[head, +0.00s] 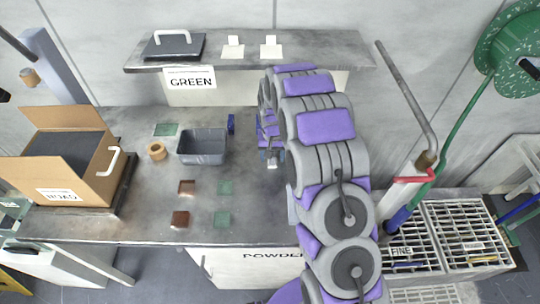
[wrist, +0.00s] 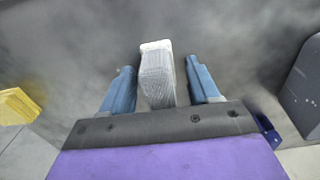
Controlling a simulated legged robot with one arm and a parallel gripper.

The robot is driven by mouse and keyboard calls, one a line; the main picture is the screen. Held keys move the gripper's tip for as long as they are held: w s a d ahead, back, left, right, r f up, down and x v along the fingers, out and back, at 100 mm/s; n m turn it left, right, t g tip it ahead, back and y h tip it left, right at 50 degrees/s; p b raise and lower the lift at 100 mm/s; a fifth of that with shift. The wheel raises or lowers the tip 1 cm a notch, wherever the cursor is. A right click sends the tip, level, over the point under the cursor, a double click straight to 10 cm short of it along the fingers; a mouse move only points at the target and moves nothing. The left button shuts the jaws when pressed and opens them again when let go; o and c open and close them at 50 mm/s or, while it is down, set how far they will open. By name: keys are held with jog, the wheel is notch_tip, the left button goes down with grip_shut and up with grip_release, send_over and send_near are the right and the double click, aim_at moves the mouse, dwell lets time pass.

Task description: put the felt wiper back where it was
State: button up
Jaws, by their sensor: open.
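A pale block with a ribbed grey side, which looks like the felt wiper (wrist: 158,75), lies between the two blue fingers of my gripper (wrist: 161,88) in the wrist view. The fingers stand apart, with a narrow gap on each side of the block, so my gripper is open around it. In the head view my gripper (head: 271,157) is low over the grey bench, right of the dark bin. A small pale end shows at its fingertips there; the rest of the block is hidden by my gripper and arm.
The dark grey bin (head: 203,158), a tan ring (head: 156,151) and a blue item (head: 231,124) are left of my gripper. Brown and green squares (head: 187,187) lie nearer. A cardboard box (head: 48,186) stands far left. A shelf (head: 338,50) runs behind; slatted racks (head: 462,228) stand right.

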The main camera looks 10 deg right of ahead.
aim_at(275, 152)
jog(key=shift+d+r, duration=0.1)
jog(key=shift+d, duration=0.6)
jog(key=r, duration=0.2)
jog(key=a+r+p, duration=0.1)
jog(key=r, duration=0.3)
jog(key=shift+w+a, duration=0.1)
jog(key=shift+a, duration=0.2)
jog(key=r, duration=0.3)
jog(key=d+r+p, duration=0.1)
jog(key=r, duration=0.2)
jog(key=shift+d+p, duration=0.2)
jog(key=shift+p, duration=0.1)
jog(key=s+r, duration=0.8)
jog(key=s, duration=0.2)
jog(key=s+r+n+g, duration=0.1)
jog(key=s+r, duration=0.2)
jog(key=s, duration=1.3)
jog(key=s+r+n, duration=0.1)
jog(key=s+r, duration=0.2)
jog(key=s, duration=1.3)
jog(key=shift+s+a+g, duration=0.2)
jog(key=shift+a+g, duration=0.15)
jog(key=shift+g, duration=0.05)
